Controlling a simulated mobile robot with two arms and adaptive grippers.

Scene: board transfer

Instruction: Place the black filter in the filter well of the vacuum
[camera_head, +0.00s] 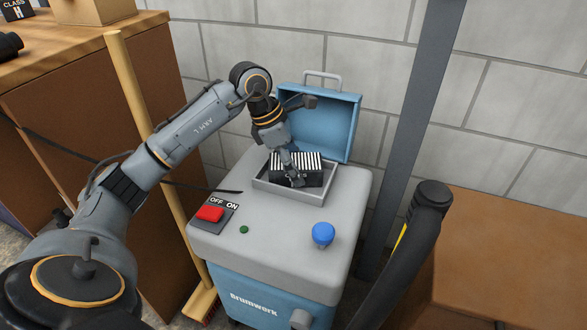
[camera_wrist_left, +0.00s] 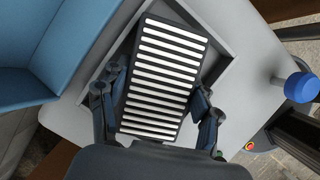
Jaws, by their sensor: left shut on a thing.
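The black filter (camera_head: 310,165) with white pleats is at the filter well (camera_head: 262,187), a shallow grey-rimmed recess on top of the vacuum (camera_head: 280,225). My left gripper (camera_head: 293,173) is shut on the filter from above. In the left wrist view the filter (camera_wrist_left: 160,75) lies between the two fingers of my left gripper (camera_wrist_left: 158,110). The blue lid (camera_head: 325,120) stands open behind. My right gripper is not in view.
A red switch (camera_head: 210,213) and a blue knob (camera_head: 323,234) sit on the vacuum's front top. A broom (camera_head: 150,140) and wooden cabinet stand left. A grey post (camera_head: 410,130) and a brown surface (camera_head: 510,260) are right.

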